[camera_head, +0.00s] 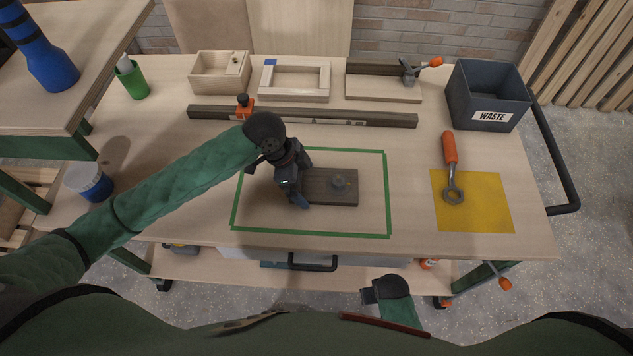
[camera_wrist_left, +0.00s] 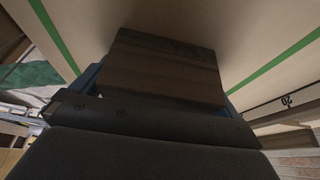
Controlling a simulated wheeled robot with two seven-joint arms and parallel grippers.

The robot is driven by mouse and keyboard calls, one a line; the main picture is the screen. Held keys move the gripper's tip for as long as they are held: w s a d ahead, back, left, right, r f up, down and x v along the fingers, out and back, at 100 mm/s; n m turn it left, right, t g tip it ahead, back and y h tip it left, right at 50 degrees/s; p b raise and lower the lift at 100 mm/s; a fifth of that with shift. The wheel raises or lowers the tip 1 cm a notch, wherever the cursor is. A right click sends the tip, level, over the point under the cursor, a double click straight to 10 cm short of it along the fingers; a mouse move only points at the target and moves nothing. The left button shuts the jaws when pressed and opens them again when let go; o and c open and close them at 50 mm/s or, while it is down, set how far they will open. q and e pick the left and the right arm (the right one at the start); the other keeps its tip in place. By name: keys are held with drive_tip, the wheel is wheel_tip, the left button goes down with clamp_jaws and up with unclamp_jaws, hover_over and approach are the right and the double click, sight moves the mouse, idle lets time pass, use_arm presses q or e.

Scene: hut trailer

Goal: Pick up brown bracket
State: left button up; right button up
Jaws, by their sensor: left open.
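In the left wrist view the bracket (camera_wrist_left: 165,68) lies ahead of the open jaws, with a blue finger edge showing at each side. Contact cannot be told. My right gripper (camera_head: 370,292) is low, in front of the bench; its jaws are unclear.
A long dark rail (camera_head: 350,118) with an orange clamp lies behind the rectangle. An orange-handled wrench (camera_head: 451,165) rests partly on a yellow mat (camera_head: 490,205) at right. A grey waste bin (camera_head: 487,95) stands at back right. Wooden frames line the back.

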use_arm(q)
drive_tip(key=c, duration=1.1)
drive_tip(key=shift+o, duration=0.2)
wheel_tip(320, 180, up, 10)
drive_tip(key=shift+f, duration=4.45)
drive_tip(key=shift+f, duration=0.1)
drive_tip(key=shift+f, duration=0.3)
drive_tip(key=shift+f, duration=0.2)
